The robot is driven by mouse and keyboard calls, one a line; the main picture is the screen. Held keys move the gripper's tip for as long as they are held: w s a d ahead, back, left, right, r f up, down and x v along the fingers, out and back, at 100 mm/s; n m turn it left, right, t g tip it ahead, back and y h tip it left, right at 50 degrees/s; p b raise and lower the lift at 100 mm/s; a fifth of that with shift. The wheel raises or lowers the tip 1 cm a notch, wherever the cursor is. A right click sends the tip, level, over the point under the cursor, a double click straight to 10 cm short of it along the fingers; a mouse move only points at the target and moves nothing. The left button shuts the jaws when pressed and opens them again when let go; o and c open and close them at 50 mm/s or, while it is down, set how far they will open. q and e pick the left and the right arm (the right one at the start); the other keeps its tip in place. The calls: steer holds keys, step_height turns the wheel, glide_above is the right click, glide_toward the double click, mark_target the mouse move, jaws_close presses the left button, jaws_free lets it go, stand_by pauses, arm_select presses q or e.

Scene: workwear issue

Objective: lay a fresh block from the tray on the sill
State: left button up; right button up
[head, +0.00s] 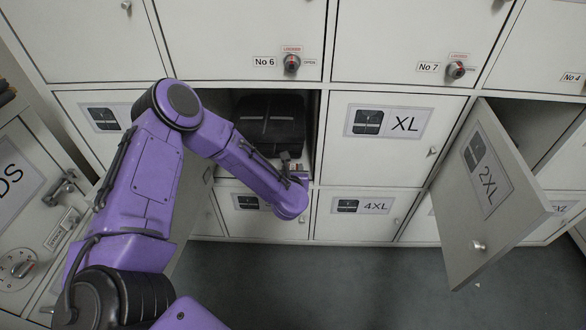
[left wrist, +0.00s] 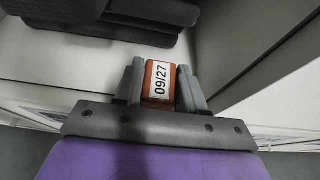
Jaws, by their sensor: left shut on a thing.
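My left gripper (head: 291,166) is at the front of an open locker compartment (head: 227,103), near its right side. In the left wrist view its two fingers (left wrist: 160,85) are shut on an orange block (left wrist: 150,66) with a white label reading 09/27. The block lies between the fingers, in front of the dark folded workwear (left wrist: 130,22). I cannot tell whether the block touches the compartment's sill. The dark workwear also shows in the head view (head: 270,118), inside the compartment. I cannot make out the tray. My right gripper is not in view.
A grey door marked 2XL (head: 486,185) stands open into the room at the right. Closed doors marked XL (head: 388,150) and 4XL (head: 364,225) are beside and below the open compartment. Grey floor (head: 330,290) is clear in front.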

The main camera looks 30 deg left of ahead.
mark_target(293, 166)
arm_select(q)
steer(key=b+x, duration=0.1)
steer(key=x, duration=0.2)
steer(key=shift+w+a+f, duration=0.1)
steer(key=shift+w+f, duration=0.05)
steer(key=shift+f, duration=0.1)
